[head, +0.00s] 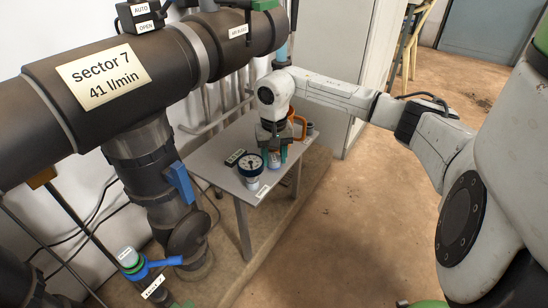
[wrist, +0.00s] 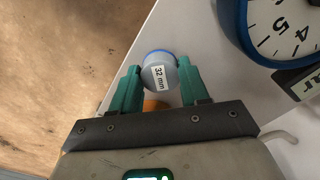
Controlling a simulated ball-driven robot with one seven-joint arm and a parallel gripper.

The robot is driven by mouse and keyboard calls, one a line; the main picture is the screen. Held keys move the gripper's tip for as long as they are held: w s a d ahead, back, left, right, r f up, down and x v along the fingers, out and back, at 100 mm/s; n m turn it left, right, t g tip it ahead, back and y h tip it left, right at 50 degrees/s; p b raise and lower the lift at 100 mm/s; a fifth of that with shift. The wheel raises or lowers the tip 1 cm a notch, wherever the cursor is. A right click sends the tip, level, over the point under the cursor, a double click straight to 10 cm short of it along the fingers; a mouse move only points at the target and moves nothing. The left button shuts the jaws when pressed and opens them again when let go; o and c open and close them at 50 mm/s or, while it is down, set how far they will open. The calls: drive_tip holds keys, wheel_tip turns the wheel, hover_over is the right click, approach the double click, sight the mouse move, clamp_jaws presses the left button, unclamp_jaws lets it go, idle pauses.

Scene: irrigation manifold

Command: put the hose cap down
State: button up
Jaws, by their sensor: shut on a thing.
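The hose cap (wrist: 160,72) is a grey-blue round piece with a blue rim and a "32 mm" label. In the wrist view it sits between the teal fingers of my gripper (wrist: 161,88), which is shut on it. In the head view my gripper (head: 274,158) points down over the small grey table (head: 222,153), and the cap (head: 274,162) shows in part between the fingers. I cannot tell whether the cap touches the tabletop.
A blue-rimmed gauge (head: 250,165) stands on the table just left of my gripper. A dark label plate (head: 235,157) lies at the left. The large sector 7 pipe (head: 150,75) runs across the left.

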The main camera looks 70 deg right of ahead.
sight(275, 159)
drive_tip(key=shift+f, duration=0.1)
drive_tip(key=shift+f, duration=0.15)
drive_tip(key=o, duration=1.3)
wheel_tip(275, 159, up, 12)
drive_tip(key=p, duration=0.4)
drive_tip(key=shift+r+p, duration=0.25)
drive_tip(key=shift+p, duration=0.05)
drive_tip(key=shift+s, duration=0.1)
